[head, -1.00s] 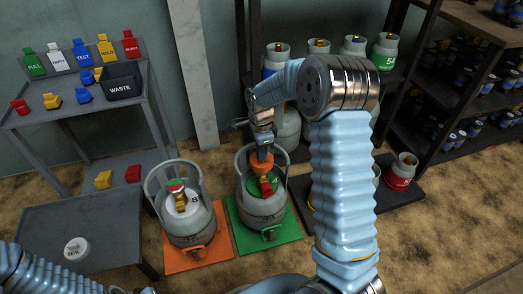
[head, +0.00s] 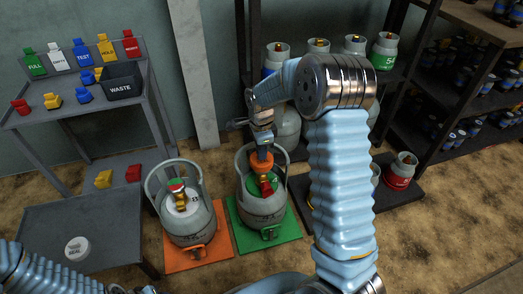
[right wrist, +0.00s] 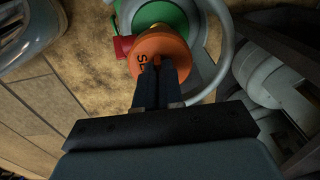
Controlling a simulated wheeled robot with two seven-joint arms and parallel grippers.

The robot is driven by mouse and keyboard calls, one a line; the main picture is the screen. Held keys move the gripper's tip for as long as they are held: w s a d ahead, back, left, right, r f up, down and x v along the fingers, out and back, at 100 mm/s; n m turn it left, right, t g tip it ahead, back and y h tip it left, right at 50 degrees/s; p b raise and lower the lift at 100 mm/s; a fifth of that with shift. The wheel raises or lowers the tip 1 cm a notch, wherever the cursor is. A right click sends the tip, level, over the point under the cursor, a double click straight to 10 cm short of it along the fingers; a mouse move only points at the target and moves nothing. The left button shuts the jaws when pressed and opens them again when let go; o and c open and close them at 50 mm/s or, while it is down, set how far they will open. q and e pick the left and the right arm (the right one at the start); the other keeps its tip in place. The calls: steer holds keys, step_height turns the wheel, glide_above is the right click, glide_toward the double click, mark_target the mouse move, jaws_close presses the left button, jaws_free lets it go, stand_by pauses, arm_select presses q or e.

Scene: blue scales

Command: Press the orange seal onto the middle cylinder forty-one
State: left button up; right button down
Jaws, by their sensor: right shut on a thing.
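My right gripper (head: 262,152) is shut on the orange seal (head: 261,164), a round cap with dark lettering. It holds the seal at the valve of the middle grey cylinder (head: 262,207), inside the open collar. The cylinder stands upright on a green scale (head: 286,230) and has a green top and a red valve part. In the right wrist view the gripper (right wrist: 160,72) has both dark fingers on the seal (right wrist: 158,46), with green and red parts just beyond it. I cannot tell whether the seal touches the valve. My left gripper is not in view; only its arm shows.
Another grey cylinder (head: 187,222) stands on an orange scale (head: 198,259) to the left. A low grey table (head: 105,230) bears a white round seal (head: 77,248). A rack with coloured tags and a black waste bin (head: 121,83) stands behind. More cylinders stand at the back right.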

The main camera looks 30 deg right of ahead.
stand_by(0.4)
steer(key=shift+f+b, duration=0.9)
steer(key=shift+f, duration=0.8)
steer(key=c, duration=1.2)
jaws_free()
